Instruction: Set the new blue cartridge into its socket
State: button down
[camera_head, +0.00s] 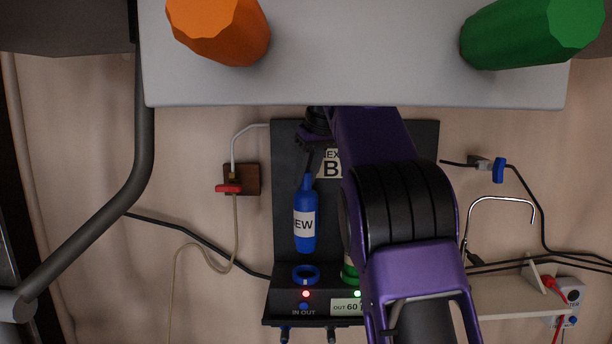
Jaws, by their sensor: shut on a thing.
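The blue cartridge (304,230), bottle-shaped with a white label ending in "EW", hangs upright. My gripper (309,172) is shut on its narrow top, coming down from above. The blue ring socket (306,273) is in the dark unit (285,300) directly below, and the cartridge's bottom is a little above it, apart. A red light (306,294) glows in front of the blue socket. My purple arm hides part of the unit's right side.
A green cartridge or socket (350,268) stands right of the blue socket, partly hidden, with a green light (358,294) before it. A grey panel with orange (220,30) and green (530,33) cylinders overhangs above. A thick grey pipe (95,220) runs at left; cables cross the wall.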

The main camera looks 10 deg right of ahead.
aim_at(306, 206)
jog(key=shift+s, duration=0.1)
jog(key=shift+f+b, duration=1.6)
jog(key=shift+f, duration=0.8)
jog(key=shift+p, duration=0.8)
jog(key=shift+f+b, duration=0.85)
jog(key=shift+f, duration=0.3)
jog(key=c, duration=0.6)
grip_release()
jog(key=shift+o, duration=0.2)
jog(key=shift+f, duration=0.1)
